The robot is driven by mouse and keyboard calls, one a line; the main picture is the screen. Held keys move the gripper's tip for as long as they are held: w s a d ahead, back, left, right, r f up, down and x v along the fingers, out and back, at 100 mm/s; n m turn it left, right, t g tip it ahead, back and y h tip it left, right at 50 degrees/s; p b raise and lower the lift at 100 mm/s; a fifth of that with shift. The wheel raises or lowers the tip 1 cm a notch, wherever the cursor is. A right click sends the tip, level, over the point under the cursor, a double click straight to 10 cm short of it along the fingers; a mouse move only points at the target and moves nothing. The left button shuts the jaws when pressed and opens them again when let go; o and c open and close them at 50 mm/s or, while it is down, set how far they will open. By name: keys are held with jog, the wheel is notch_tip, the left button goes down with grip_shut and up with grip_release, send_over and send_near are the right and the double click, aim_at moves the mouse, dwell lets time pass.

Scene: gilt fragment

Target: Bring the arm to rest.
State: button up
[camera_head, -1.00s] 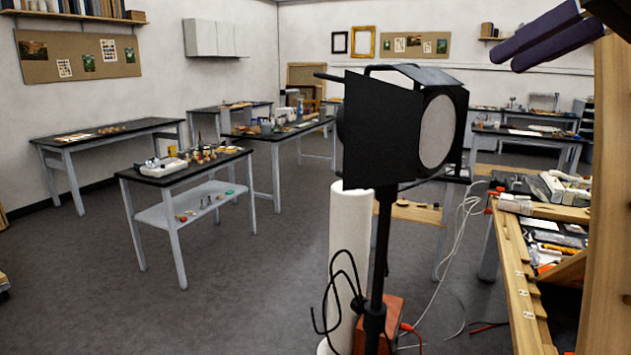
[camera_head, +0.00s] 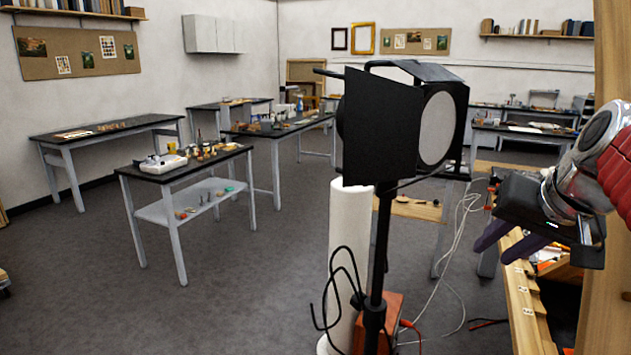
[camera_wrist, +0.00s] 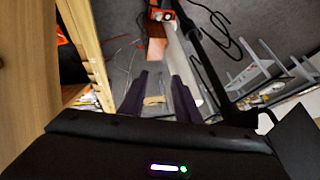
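My gripper (camera_head: 490,252) is at the right of the head view, its two dark purple fingers pointing down and to the left.
A white roll (camera_head: 349,230) and an orange-red box (camera_head: 384,318) stand by the lamp's pole, with loose cables on the floor. A wooden post (camera_head: 611,60) rises at the right edge. Dark-topped tables stand farther back. The floor at left front is clear.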

jog(key=s+a+f+n, duration=0.2)
jog(key=s+a+f, duration=0.5)
jog(key=f, duration=0.2)
jog(key=s+a+f+n+g, duration=0.1)
jog(key=s+a+f+n, duration=0.2)
jog(key=s+a+f, duration=0.4)
notch_tip(320, 180, down, 4)
jog(key=shift+s+r+g+h, duration=0.2)
jog(key=shift+r+g+h, duration=0.05)
jog(key=shift+g+h, duration=0.05)
